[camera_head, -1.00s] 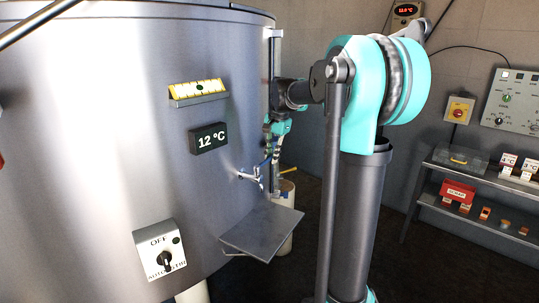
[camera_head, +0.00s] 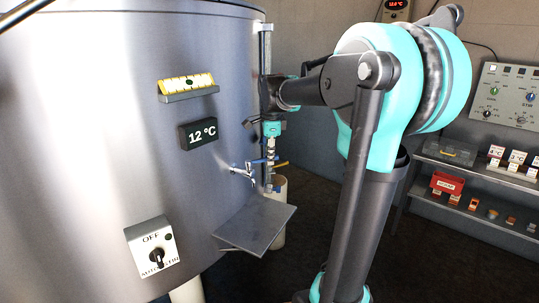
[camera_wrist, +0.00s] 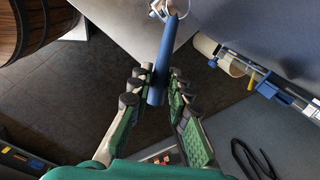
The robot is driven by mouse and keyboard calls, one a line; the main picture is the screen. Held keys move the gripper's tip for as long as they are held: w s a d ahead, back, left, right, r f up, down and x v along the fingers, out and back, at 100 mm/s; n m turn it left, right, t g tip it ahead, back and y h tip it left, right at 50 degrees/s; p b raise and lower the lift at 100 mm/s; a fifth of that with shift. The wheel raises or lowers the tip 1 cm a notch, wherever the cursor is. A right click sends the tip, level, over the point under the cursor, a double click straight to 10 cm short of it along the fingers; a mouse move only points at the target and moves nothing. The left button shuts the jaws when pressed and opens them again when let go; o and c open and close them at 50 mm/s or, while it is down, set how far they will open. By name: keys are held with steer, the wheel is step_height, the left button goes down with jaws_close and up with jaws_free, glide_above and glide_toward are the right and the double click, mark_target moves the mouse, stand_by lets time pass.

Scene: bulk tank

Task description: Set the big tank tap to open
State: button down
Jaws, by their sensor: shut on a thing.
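The big steel tank (camera_head: 110,120) fills the left of the head view. A metal tap (camera_head: 242,172) sticks out low on its right side. A blue lever (camera_head: 266,160) shows beside it. In the wrist view a long blue lever (camera_wrist: 168,45) runs down from a silver fitting (camera_wrist: 158,9) to my fingers. My gripper (camera_wrist: 158,84) is closed around its lower end. In the head view my gripper (camera_head: 270,147) points down at the blue lever, and its fingertips are too small to make out.
A flat metal shelf (camera_head: 258,222) juts out below the tap. A pale post (camera_head: 280,195) stands behind it. A second blue handle (camera_wrist: 274,90) and a yellow piece (camera_wrist: 251,80) are to the right in the wrist view. Racks (camera_head: 470,185) stand at the far right.

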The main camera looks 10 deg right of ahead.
steer(key=shift+s+m, duration=0.25)
steer(key=shift+m, duration=0.05)
stand_by(0.4)
steer(key=c, duration=1.4)
jaws_free()
steer(key=shift+r, duration=0.1)
steer(key=r, duration=0.4)
steer(key=s+r, duration=0.1)
steer(key=r, duration=0.2)
steer(key=s+r, duration=0.1)
steer(key=r, duration=0.3)
steer(key=shift+s+a+r, duration=0.1)
steer(key=shift+a+r, duration=0.1)
steer(key=shift+r, duration=0.1)
steer(key=shift+s, duration=0.1)
